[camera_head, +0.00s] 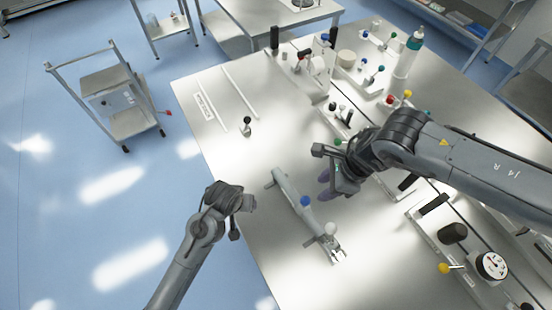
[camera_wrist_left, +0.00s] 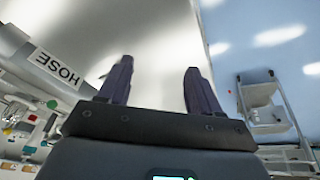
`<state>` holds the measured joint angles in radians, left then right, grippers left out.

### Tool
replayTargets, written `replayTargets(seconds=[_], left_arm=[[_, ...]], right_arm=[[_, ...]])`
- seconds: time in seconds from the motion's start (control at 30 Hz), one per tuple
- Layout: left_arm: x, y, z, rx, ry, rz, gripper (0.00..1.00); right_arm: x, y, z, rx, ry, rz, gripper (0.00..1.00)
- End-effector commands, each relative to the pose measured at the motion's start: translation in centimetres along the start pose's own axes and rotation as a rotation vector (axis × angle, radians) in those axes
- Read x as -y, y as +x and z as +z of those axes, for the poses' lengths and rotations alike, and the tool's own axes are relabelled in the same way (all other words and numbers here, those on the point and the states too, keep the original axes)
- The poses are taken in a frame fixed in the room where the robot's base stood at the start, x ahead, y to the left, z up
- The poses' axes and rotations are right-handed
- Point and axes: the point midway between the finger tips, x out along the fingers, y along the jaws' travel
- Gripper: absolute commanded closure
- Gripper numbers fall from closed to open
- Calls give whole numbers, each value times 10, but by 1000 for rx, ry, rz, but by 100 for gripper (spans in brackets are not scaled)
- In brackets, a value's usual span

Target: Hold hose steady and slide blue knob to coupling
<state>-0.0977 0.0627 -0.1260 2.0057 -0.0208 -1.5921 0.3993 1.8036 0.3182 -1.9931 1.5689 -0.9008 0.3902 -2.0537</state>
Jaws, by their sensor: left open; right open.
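A light grey hose piece (camera_head: 292,193) lies slantwise on the metal table in the head view. A blue knob (camera_head: 305,201) stands at its middle and a white knob (camera_head: 330,228) nearer its lower end, by small metal prongs (camera_head: 338,255). I cannot tell which part is the coupling. My left gripper (camera_head: 249,203) is left of the hose, apart from it. In the left wrist view its fingers (camera_wrist_left: 157,75) are open and empty, with a grey part labelled HOSE (camera_wrist_left: 58,68) at left.
A small black knob (camera_head: 247,121) and white strips (camera_head: 240,90) are on the table's upper left. Fixtures with coloured knobs (camera_head: 380,70) and a bottle (camera_head: 409,53) stand at the back. A gauge (camera_head: 491,265) is at lower right. The table's left edge is near my left gripper.

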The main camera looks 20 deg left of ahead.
Motion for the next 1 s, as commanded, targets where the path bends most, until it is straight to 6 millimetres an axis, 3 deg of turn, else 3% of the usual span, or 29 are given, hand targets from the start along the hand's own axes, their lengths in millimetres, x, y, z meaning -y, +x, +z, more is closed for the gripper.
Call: replayTargets(seconds=[0.03,0.2,0.4,0.47,0.57,0.7,1.0], left_arm=[[-8,4,-23,-4,-47,0,36],[-30,13,-86,2,-214,-5,36],[-54,9,-149,10,-383,-12,36],[-61,6,-161,26,-431,-19,36],[-73,4,-168,89,-514,-50,36],[-85,1,-157,201,-609,-116,36],[-90,13,-141,275,-662,-169,36]], right_arm=[[0,0,0,0,0,0,57],[0,0,0,0,0,0,57],[0,0,0,0,0,0,57],[0,0,0,0,0,0,57],[0,0,0,0,0,0,57],[0,0,0,0,0,0,57],[0,0,0,0,0,0,57]])
